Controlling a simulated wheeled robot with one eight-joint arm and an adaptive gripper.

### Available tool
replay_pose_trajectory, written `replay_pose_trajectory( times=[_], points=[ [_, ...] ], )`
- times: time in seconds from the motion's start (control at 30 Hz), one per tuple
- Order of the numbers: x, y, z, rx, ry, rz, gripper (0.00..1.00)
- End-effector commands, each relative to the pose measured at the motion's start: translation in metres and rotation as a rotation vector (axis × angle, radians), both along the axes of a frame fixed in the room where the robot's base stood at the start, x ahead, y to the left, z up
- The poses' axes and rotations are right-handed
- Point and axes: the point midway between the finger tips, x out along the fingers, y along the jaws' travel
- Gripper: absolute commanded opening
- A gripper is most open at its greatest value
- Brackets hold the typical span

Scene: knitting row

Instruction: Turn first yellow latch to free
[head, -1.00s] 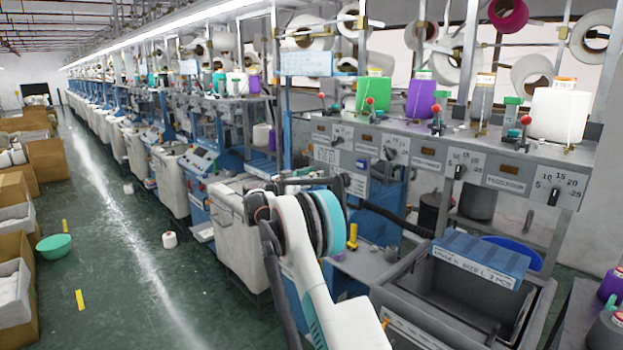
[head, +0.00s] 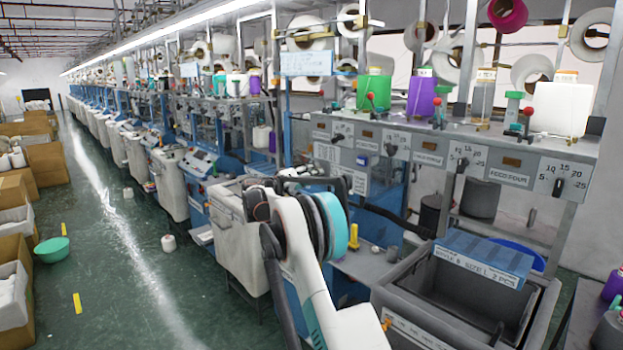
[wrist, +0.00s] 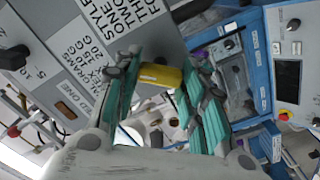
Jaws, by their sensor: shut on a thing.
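In the wrist view my gripper (wrist: 162,68) has its two teal-padded fingers on either side of a yellow latch (wrist: 158,76). It is shut on this latch, which lies across the fingertips beside the grey panel (wrist: 140,35) with printed labels. How far the latch is turned is not clear. In the head view my gripper (head: 312,182) is partly hidden behind my wrist, and the held latch cannot be made out. Another yellow piece (head: 353,236) stands upright on the machine's lower ledge. A small orange-yellow piece (head: 386,325) shows at the front bin's edge.
A grey bin (head: 392,290) with a blue label block stands to the right of my arm. A white bin (head: 228,235) stands to its left. Dials and red-topped levers line the grey panel above. The green floor aisle (head: 120,270) is mostly clear at left.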

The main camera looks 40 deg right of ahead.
Motion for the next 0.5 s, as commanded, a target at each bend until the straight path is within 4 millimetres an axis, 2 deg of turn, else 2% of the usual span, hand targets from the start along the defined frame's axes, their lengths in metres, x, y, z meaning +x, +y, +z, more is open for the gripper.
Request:
replay_pose_trajectory(
  times=[0.5],
  points=[
    [0.0011, 0.0005, -0.0006, -0.038, 0.465, 0.001, 0.14]
  ],
)
